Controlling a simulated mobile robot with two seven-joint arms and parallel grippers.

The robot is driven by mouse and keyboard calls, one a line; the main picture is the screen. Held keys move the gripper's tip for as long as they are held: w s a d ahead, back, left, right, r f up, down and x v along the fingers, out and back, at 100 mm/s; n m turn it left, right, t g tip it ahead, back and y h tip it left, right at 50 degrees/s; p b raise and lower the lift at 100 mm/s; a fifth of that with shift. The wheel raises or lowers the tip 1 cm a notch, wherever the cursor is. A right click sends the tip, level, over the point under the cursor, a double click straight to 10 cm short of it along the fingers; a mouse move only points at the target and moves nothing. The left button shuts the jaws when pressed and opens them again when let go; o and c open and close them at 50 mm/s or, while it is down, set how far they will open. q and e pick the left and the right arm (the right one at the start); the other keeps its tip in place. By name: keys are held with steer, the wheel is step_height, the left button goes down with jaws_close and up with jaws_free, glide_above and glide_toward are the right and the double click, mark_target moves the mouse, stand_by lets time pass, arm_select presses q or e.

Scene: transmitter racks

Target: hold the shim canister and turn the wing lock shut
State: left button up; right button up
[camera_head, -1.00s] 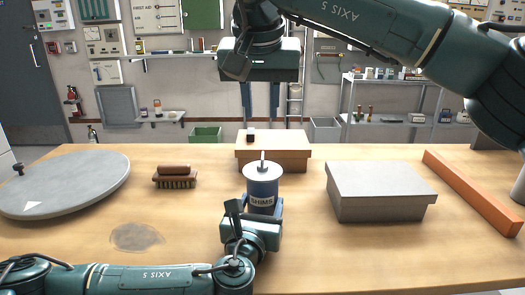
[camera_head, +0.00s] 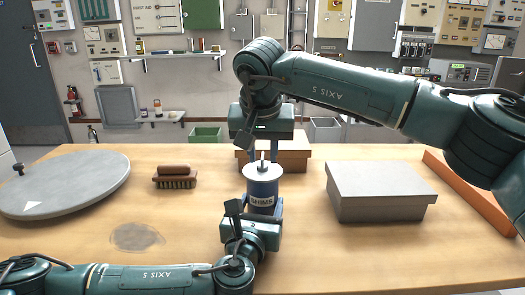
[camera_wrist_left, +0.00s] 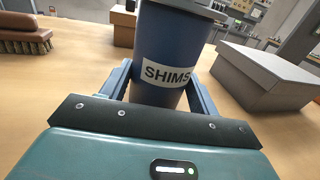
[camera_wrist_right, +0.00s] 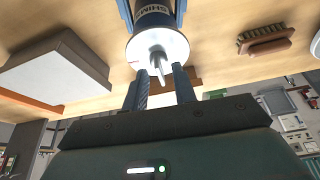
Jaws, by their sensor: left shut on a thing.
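The blue shim canister (camera_head: 262,188), labelled SHIMS, stands upright on the table with a pale round lid. My left gripper (camera_head: 264,208) is shut on its body from the near side; the left wrist view shows a finger on each side of the canister (camera_wrist_left: 165,50). The wing lock (camera_head: 262,161) is a small grey piece standing up from the lid's centre. My right gripper (camera_head: 262,148) points down just above it, open. In the right wrist view its fingers are apart, with the wing lock (camera_wrist_right: 160,66) lined up near the gap; I cannot tell whether they touch.
A brown box (camera_head: 290,158) stands behind the canister and a grey lidded box (camera_head: 380,195) to its right. A brush (camera_head: 175,177) and a round grey plate (camera_head: 65,183) are on the left. An orange bar (camera_head: 470,193) lies at the right.

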jaws_close()
steer(key=shift+m, duration=0.4)
steer(key=m+h, duration=0.1)
steer(key=m, duration=0.1)
steer(key=shift+a+m, duration=0.15)
steer(key=shift+m, duration=0.25)
steer(key=m+g+h, duration=0.1)
steer(key=m, duration=0.2)
steer(key=shift+a+m+h, duration=0.1)
steer(key=shift+m+h, duration=0.2)
steer(key=m+g, duration=0.1)
steer(key=m, duration=0.2)
steer(key=m+g+h, duration=0.1)
steer(key=m, duration=0.2)
steer(key=shift+w+h, duration=0.2)
steer(key=shift+h, duration=0.1)
steer(key=shift+m, duration=0.3)
jaws_free()
